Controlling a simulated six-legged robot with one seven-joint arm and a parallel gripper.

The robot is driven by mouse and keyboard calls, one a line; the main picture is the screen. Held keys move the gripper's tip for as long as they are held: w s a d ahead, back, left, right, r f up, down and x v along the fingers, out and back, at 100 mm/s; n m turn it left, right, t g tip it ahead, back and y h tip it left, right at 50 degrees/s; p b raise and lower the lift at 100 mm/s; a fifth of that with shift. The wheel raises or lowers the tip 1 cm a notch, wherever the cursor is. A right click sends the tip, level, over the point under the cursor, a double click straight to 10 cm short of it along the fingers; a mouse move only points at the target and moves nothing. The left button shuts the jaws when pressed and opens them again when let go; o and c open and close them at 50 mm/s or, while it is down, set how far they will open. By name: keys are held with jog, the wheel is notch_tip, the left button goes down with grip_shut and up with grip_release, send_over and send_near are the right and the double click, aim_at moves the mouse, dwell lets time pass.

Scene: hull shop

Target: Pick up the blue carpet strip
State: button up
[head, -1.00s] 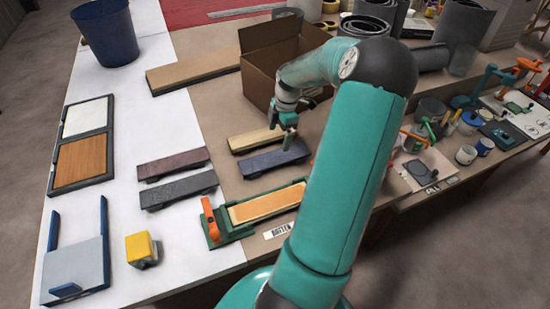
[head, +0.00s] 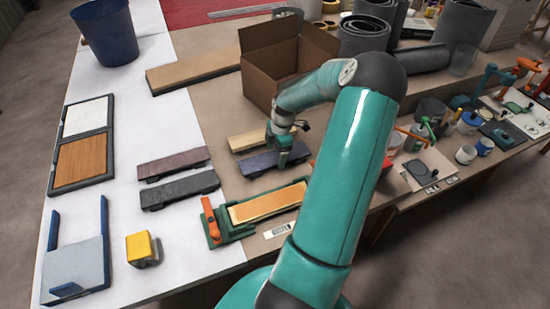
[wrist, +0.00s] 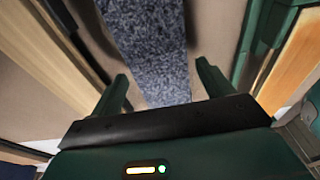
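The blue carpet strip (head: 257,165) lies on the brown bench top, between a light wooden strip and a green fixture. My gripper (head: 282,163) is over the right part of the strip in the head view and hides some of it. In the wrist view the strip (wrist: 150,40) looks speckled blue-grey and runs up between the fingers of my gripper (wrist: 162,71). The fingers are open, one on each side of the strip, with gaps showing. Whether the fingertips are down at the strip's height is hard to tell.
The light wooden strip (head: 250,139) lies just behind the blue one. The green fixture (head: 235,226) with an orange handle and a tan board is in front. Two dark strips (head: 178,190) lie to the left. An open cardboard box (head: 262,85) stands behind.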

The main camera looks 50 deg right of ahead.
aim_at(276, 157)
jog(key=c, duration=0.8)
jog(key=shift+o, duration=0.2)
jog(key=shift+r, duration=0.1)
jog(key=shift+r, duration=0.55)
notch_tip(276, 157, up, 2)
jog(key=shift+s+a+r, duration=0.1)
jog(key=shift+r, duration=0.1)
jog(key=s+a+r, duration=0.6)
jog(key=a+r, duration=0.3)
jog(key=a, duration=0.3)
jog(key=shift+a+r, duration=0.15)
jog(key=shift+a, duration=0.05)
